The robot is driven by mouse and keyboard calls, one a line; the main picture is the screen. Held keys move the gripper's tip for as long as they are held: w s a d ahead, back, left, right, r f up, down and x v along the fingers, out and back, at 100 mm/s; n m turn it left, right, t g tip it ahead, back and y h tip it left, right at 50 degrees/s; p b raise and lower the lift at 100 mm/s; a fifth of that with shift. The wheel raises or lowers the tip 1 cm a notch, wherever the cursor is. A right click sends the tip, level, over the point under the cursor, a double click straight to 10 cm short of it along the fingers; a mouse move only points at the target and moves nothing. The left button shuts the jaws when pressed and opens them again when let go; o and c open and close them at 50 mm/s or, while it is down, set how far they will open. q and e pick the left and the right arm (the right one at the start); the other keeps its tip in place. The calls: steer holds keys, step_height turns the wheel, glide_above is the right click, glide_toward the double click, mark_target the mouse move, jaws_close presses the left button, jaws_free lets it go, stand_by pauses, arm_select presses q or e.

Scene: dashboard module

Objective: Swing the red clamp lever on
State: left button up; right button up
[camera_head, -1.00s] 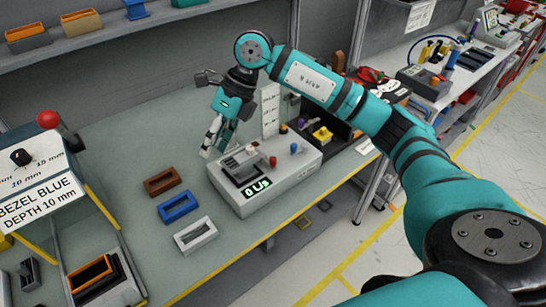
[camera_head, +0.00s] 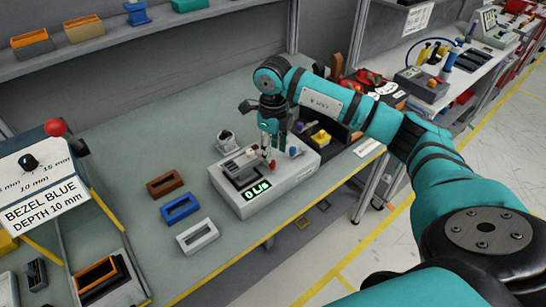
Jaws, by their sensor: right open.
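A small red-tipped lever (camera_head: 272,166) stands on top of a light grey box (camera_head: 300,172) with a green-lit display (camera_head: 258,190). My right gripper (camera_head: 267,152) points down at this lever. Its fingers are open and sit right around or just behind the red tip; at this size I cannot tell if they touch it. The lower part of the lever is partly hidden. The grey clamp block (camera_head: 242,168) lies left of the lever on the same box. My left gripper is not in view.
A blue knob (camera_head: 294,152) stands close right of my gripper. Brown (camera_head: 165,184), blue (camera_head: 180,208) and white (camera_head: 198,236) frames lie left of the box. A fixture with a red ball knob (camera_head: 55,128) stands at the far left. A dark bin (camera_head: 335,140) is behind.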

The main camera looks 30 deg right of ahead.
mark_target(273, 162)
steer(key=shift+f+p, duration=0.5)
steer(key=shift+f, duration=2.1)
steer(key=shift+w, duration=0.1)
jaws_close()
